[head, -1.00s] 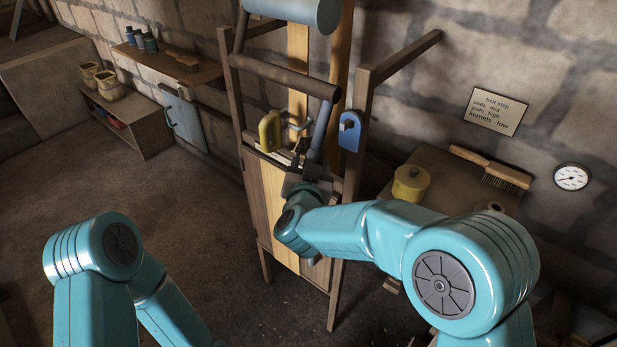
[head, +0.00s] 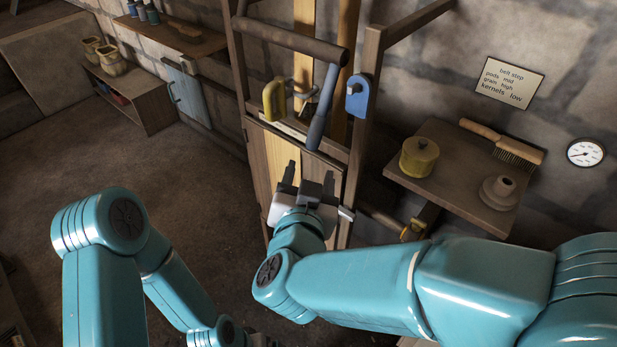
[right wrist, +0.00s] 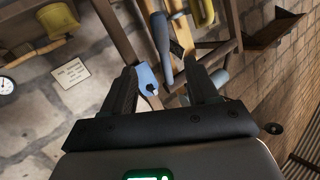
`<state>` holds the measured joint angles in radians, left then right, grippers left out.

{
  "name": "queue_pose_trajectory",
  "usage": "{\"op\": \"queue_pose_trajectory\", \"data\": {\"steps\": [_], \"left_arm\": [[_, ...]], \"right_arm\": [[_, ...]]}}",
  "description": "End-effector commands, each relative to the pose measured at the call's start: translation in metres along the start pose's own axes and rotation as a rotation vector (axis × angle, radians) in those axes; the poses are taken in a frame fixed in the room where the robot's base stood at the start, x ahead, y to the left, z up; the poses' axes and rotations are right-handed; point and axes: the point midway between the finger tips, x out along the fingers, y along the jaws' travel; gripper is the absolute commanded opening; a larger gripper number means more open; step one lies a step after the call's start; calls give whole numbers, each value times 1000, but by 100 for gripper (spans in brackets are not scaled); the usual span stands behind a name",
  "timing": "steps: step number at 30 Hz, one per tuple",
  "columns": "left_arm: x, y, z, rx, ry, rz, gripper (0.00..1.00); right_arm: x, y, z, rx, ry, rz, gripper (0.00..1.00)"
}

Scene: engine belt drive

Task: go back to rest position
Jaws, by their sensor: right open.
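My right gripper (head: 308,187) is open in front of the wooden frame, below the grey-blue lever (head: 322,112). Nothing shows between its fingers. In the right wrist view its two dark fingers (right wrist: 163,88) stand wide apart, with the frame, the lever (right wrist: 162,36) and a blue part (right wrist: 148,80) beyond them. My left arm (head: 120,235) is folded at the lower left. Its gripper does not show clearly; only the arm links can be made out.
The wooden frame (head: 369,140) carries a yellow part (head: 273,100) and a blue part (head: 358,96). The floor at left is open.

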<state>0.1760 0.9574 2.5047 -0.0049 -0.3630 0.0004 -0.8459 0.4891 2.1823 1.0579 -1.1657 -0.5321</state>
Motion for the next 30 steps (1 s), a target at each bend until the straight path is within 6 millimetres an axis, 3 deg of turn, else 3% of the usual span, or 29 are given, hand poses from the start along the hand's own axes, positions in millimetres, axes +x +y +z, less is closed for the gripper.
{"op": "queue_pose_trajectory", "data": {"steps": [11, 14, 16, 20, 23, 26, 27, 30], "left_arm": [[0, 0, 0, 0, 0, 0, 100], [0, 0, 0, 0, 0, 0, 100], [0, 0, 0, 0, 0, 0, 100], [0, 0, 0, 0, 0, 0, 100], [0, 0, 0, 0, 0, 0, 100], [0, 0, 0, 0, 0, 0, 100], [0, 0, 0, 0, 0, 0, 100], [0, 0, 0, 0, 0, 0, 100]], "right_arm": [[3, 4, 0, 2, -2, 10, 59], [21, 30, 7, 1, -18, 75, 59], [41, 67, 22, -8, -48, 160, 59], [73, 156, 75, -73, -154, 324, 59], [82, 219, 133, -124, -293, 367, 59], [71, 267, 202, -127, -478, 354, 59], [61, 282, 230, -113, -563, 337, 59], [19, 302, 300, -44, -796, 266, 59]]}}
